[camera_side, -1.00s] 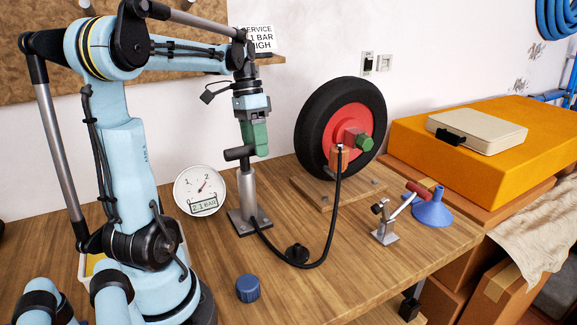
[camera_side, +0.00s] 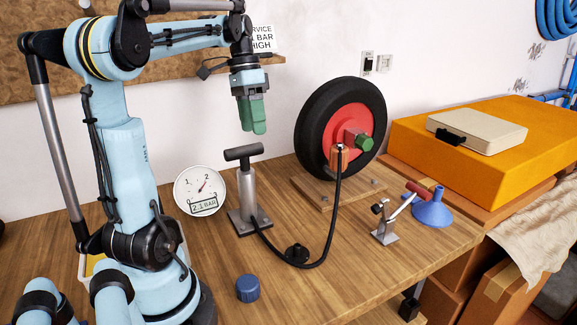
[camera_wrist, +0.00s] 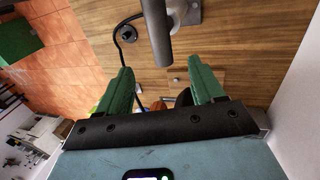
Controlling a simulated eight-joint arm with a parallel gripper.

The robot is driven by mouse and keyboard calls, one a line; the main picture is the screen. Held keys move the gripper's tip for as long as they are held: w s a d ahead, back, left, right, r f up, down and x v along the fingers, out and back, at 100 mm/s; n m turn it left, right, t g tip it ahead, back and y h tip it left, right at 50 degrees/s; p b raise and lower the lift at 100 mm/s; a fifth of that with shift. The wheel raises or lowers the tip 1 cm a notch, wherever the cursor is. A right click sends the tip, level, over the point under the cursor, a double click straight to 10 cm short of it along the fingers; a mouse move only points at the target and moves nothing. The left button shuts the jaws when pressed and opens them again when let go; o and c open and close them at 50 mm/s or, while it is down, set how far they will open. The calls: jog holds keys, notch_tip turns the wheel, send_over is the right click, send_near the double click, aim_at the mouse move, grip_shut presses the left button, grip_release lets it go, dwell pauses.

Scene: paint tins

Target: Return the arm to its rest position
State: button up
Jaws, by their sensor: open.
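My gripper (camera_side: 252,131) hangs in the air above the pump, its green fingers pointing down. It holds nothing. In the wrist view my gripper (camera_wrist: 163,75) shows its two green fingers spread apart. The pump (camera_side: 247,189) stands upright on the bench below, with its black T-handle (camera_side: 243,152) raised above the grey barrel. The handle (camera_wrist: 157,30) also shows in the wrist view, apart from the fingers.
A black hose (camera_side: 334,225) runs from the pump to the wheel (camera_side: 312,126) on its wooden stand. A round gauge (camera_side: 200,186) stands left of the pump. A blue cap (camera_side: 248,288), a small clamp (camera_side: 384,228) and a blue funnel (camera_side: 433,211) sit on the bench (camera_side: 330,290).

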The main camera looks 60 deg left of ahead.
jog(key=w+d+f+t+y, duration=0.1)
jog(key=d+f+t, duration=0.2)
jog(key=d, duration=0.8)
jog(key=w+d+f+t+y, duration=0.2)
jog(key=d+f+t, duration=0.2)
jog(key=d, duration=0.7)
notch_tip(320, 180, down, 3)
jog(key=shift+d+r, duration=0.15)
jog(key=shift+r, duration=0.05)
